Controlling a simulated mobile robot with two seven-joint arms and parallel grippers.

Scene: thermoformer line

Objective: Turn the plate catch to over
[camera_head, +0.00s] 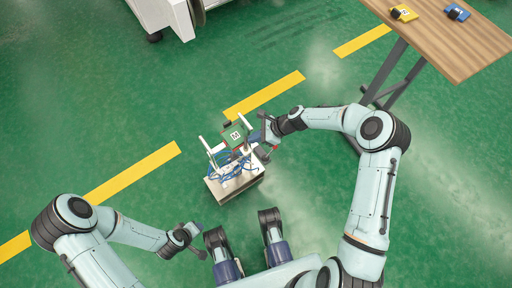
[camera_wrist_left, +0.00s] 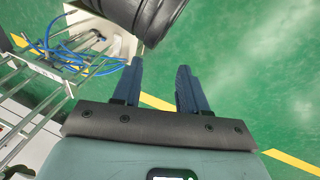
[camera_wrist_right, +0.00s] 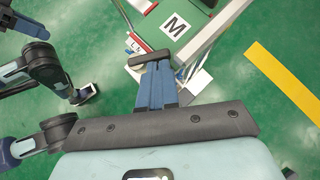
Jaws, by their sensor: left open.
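The machine (camera_head: 237,178) is a small pale box with blue cables, white posts and a green plate (camera_head: 236,136) labelled "M". That "M" label (camera_wrist_right: 174,26) also shows in the right wrist view. My right gripper (camera_head: 268,138) is at the machine's right side. In the right wrist view its fingers (camera_wrist_right: 157,80) are close together on a dark bar, the plate catch (camera_wrist_right: 149,57), which lies crosswise at the fingertips. The fingers hide part of it. My left gripper (camera_head: 196,240) is low and left of the machine, open and empty; its fingers (camera_wrist_left: 158,88) stand apart.
A wooden table (camera_head: 455,45) at the upper right bears a yellow block (camera_head: 404,13) and a blue block (camera_head: 457,12). Yellow stripes (camera_head: 132,172) mark the green floor. A wire frame (camera_wrist_left: 40,90) stands left of my left fingers. The floor around the machine is clear.

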